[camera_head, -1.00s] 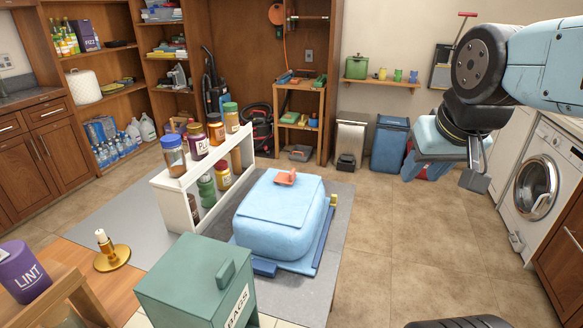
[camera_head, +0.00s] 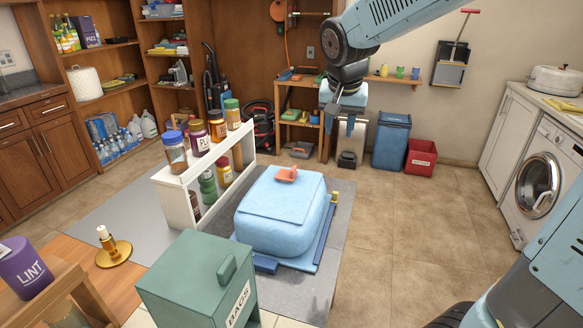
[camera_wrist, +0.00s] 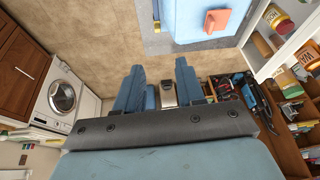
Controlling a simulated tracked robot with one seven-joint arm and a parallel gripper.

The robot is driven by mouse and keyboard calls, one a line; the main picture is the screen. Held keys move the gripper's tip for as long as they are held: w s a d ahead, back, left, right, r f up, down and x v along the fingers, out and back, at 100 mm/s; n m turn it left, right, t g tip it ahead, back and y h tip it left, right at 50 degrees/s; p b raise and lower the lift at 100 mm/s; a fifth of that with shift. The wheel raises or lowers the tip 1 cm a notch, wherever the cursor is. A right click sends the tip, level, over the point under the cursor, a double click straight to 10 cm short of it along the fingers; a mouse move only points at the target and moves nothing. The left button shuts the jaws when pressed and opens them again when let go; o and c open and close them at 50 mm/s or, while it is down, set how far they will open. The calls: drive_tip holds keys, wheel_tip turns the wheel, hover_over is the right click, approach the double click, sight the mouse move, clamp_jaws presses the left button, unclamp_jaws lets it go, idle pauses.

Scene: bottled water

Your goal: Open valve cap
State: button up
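A blue rounded tank (camera_head: 281,212) stands on the grey mat (camera_head: 320,275), with blue strips at its base. An orange-red cap (camera_head: 286,174) with a raised handle sits on top of it. The cap (camera_wrist: 217,21) and tank (camera_wrist: 185,12) also show at the top of the wrist view. My gripper (camera_head: 343,128) hangs in the air behind and to the right of the tank, higher than the cap and apart from it. In the wrist view the two fingers (camera_wrist: 159,84) are spread, with nothing between them.
A white rack (camera_head: 180,187) of jars stands close left of the tank. A green BAGS box (camera_head: 185,275) is in front. A brass fitting (camera_head: 113,250) and a purple LINT tub (camera_head: 25,268) are at the left. Floor (camera_head: 400,210) right of the tank is clear.

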drive_tip(key=m, duration=0.1)
approach(293, 168)
drive_tip(key=shift+h, duration=0.4)
drive_tip(key=x, duration=0.9)
drive_tip(key=shift+w+a+f, duration=0.15)
drive_tip(key=shift+a+f, duration=0.05)
drive_tip(key=shift+a, duration=0.1)
drive_tip(key=shift+c, duration=0.4)
clamp_jaws()
